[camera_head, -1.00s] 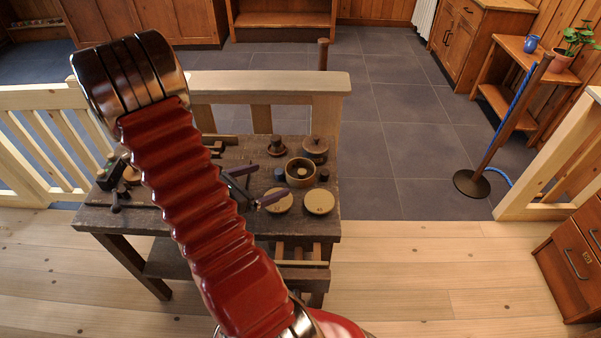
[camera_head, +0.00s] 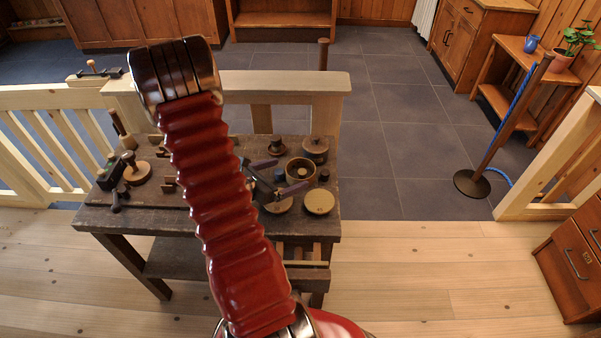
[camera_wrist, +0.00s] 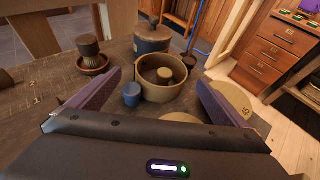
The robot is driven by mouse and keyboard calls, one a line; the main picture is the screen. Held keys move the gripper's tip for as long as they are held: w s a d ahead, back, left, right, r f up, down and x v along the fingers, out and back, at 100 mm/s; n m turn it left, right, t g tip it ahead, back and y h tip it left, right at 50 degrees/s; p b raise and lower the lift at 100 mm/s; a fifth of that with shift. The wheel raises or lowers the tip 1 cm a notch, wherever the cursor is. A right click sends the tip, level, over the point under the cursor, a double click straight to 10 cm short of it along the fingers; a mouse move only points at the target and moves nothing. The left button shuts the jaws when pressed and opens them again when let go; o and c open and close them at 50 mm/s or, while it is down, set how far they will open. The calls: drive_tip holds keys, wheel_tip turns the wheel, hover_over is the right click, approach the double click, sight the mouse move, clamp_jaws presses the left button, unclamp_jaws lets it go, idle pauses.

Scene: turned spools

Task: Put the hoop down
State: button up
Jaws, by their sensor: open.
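The hoop appears to be the round tan-brown ring (camera_head: 301,170) on the dark workbench (camera_head: 170,215); the wrist view shows it (camera_wrist: 148,92) resting level. A short peg with a pale top (camera_wrist: 164,75) stands inside it, apart from the wall. Whether the ring has a floor, I cannot tell. My gripper (camera_head: 281,177) is open, its purple fingers spread and empty. In the wrist view my gripper (camera_wrist: 159,78) has a finger on either side of the ring in the picture, with gaps between; no contact shows.
A small blue cylinder (camera_wrist: 132,94) stands close beside the ring. A lidded blue-sided pot (camera_wrist: 152,42) is behind it, and a dark spool on a dish (camera_wrist: 89,62) is to the left. Two flat discs lie nearer, one on the right (camera_head: 319,203). Tools stand at the bench's left.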

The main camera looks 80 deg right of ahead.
sight(302, 169)
drive_tip(key=shift+s+d, duration=0.1)
drive_tip(key=shift+x, duration=2.5)
drive_tip(key=shift+c, duration=0.2)
drive_tip(key=c, duration=1.2)
drive_tip(key=shift+r, duration=0.1)
drive_tip(key=shift+r, duration=5)
